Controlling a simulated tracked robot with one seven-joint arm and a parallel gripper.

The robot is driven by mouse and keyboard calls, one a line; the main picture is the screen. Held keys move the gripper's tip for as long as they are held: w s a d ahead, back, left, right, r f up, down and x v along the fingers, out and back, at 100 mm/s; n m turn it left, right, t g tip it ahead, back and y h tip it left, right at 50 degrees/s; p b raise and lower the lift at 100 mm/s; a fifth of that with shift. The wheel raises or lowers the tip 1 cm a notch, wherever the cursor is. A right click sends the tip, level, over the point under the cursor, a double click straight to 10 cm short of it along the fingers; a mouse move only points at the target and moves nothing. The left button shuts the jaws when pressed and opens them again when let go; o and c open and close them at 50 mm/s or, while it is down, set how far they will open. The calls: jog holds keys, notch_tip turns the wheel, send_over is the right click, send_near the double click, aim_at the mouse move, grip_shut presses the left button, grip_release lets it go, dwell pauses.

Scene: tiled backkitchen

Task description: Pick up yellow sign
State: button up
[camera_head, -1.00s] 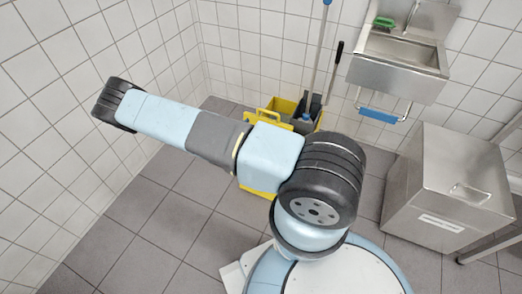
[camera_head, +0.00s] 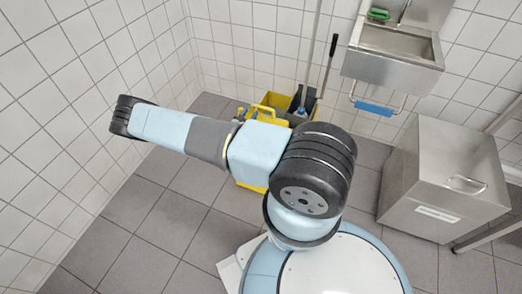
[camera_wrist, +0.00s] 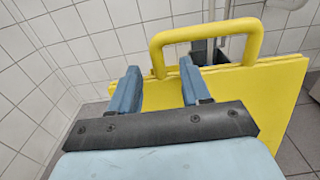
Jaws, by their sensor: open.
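The yellow sign (camera_wrist: 240,90) stands upright in front of my gripper in the wrist view, with a loop handle on top. In the head view its top (camera_head: 266,111) shows above my arm, and a yellow part shows below; the arm hides its middle. My gripper (camera_wrist: 158,75) is open, its two blue fingers pointing at the sign. The left finger is at the sign's left edge, and the right finger overlaps the panel below the handle. Nothing is seen held. Contact with the sign cannot be told.
A yellow and dark mop bucket (camera_head: 287,101) with upright poles stands close behind the sign by the tiled wall. A steel sink (camera_head: 395,55) hangs on the wall to the right. A steel cabinet (camera_head: 440,180) stands at right. Grey floor at left is clear.

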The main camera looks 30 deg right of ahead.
aim_at(252, 110)
jog(key=shift+x, duration=2.8)
jog(key=shift+c, duration=0.3)
grip_shut()
jog(key=shift+r, duration=0.1)
